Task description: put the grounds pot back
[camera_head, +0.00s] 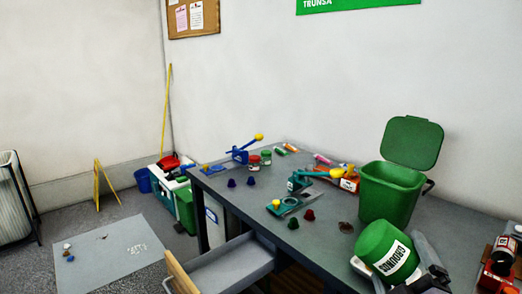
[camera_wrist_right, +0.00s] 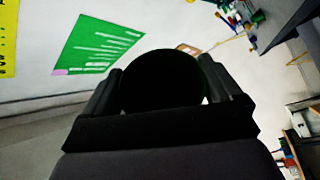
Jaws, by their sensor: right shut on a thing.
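The grounds pot (camera_head: 378,246) is a green round pot with a white label reading "GROUNDS". It is tilted at the front right of the worktop, in front of the green bin. My right gripper (camera_head: 396,261) is shut on the pot, with a finger on each side of it. In the right wrist view the pot (camera_wrist_right: 162,82) is a dark round shape between the gripper's two fingers. I cannot tell whether the pot touches the worktop. My left gripper is not in view.
The green bin (camera_head: 386,197) stands on the worktop (camera_head: 240,199) with its lid (camera_head: 412,142) open. Coffee tools and small coloured pods lie to its left. A red-and-black item (camera_head: 502,255) is at the far right. An open drawer (camera_head: 222,271) juts out in front.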

